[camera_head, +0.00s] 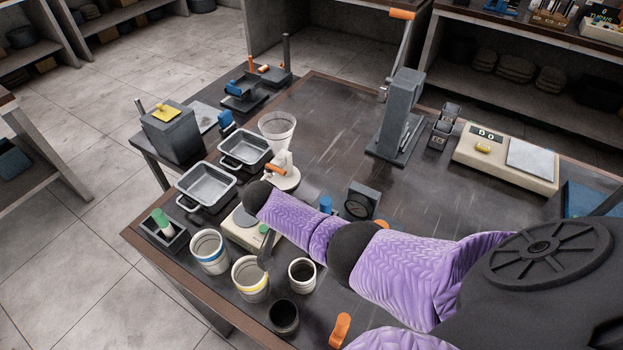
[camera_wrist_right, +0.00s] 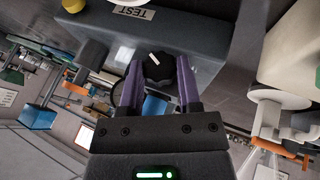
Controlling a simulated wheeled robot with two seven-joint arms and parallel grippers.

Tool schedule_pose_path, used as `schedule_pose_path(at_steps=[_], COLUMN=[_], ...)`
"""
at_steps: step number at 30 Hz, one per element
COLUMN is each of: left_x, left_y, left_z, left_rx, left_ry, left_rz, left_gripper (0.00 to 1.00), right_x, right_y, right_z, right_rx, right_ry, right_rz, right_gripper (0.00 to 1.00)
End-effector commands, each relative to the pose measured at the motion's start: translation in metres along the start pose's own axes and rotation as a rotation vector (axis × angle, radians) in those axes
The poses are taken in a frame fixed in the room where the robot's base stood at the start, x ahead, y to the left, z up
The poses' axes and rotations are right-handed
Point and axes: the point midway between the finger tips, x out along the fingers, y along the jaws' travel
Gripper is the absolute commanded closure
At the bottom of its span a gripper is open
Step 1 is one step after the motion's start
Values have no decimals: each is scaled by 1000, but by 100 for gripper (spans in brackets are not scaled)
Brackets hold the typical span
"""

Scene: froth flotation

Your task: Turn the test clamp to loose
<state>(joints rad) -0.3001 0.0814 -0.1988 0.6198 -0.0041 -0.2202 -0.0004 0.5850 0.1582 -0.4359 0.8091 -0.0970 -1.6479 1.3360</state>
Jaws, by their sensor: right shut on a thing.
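In the right wrist view, the test clamp is a round black knob (camera_wrist_right: 160,67) with a short white mark, on a grey block (camera_wrist_right: 195,35) labelled TEST. The white mark is tilted in the picture. My right gripper (camera_wrist_right: 158,88) has its two purple-grey fingers on either side of the knob, shut on it. In the head view, my purple right arm crosses the table from the right. I cannot make out its fingers or the clamp there. My left gripper is not in view.
Near the arm are two grey trays (camera_head: 207,186), a white device with an orange handle (camera_head: 276,169), and white buckets (camera_head: 208,250). A grey press (camera_head: 397,120) with a tall lever stands behind. The table's back middle (camera_head: 335,120) is clear.

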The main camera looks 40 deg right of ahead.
Motion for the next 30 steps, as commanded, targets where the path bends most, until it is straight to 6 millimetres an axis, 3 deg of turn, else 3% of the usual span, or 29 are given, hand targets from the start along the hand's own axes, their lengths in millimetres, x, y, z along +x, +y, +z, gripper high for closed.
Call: schedule_pose_path(at_steps=[8, 9, 13, 23, 26, 30], left_x=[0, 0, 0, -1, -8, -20], left_y=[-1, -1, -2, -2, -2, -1], left_z=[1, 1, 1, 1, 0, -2], left_rx=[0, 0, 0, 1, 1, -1], left_ry=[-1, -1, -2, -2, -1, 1], left_rz=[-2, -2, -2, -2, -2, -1], left_gripper=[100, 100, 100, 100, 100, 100], right_x=[1, 1, 0, -2, -20, -58], right_y=[0, 0, 0, 0, 0, 0], right_z=[1, 1, 0, 0, 0, -1], right_rx=[-1, -1, 0, 0, 0, 1], right_ry=[-1, -1, -1, 0, -1, -2], right_rz=[1, 1, 0, -2, -5, -6], right_gripper=[100, 48, 21, 21, 21, 21])
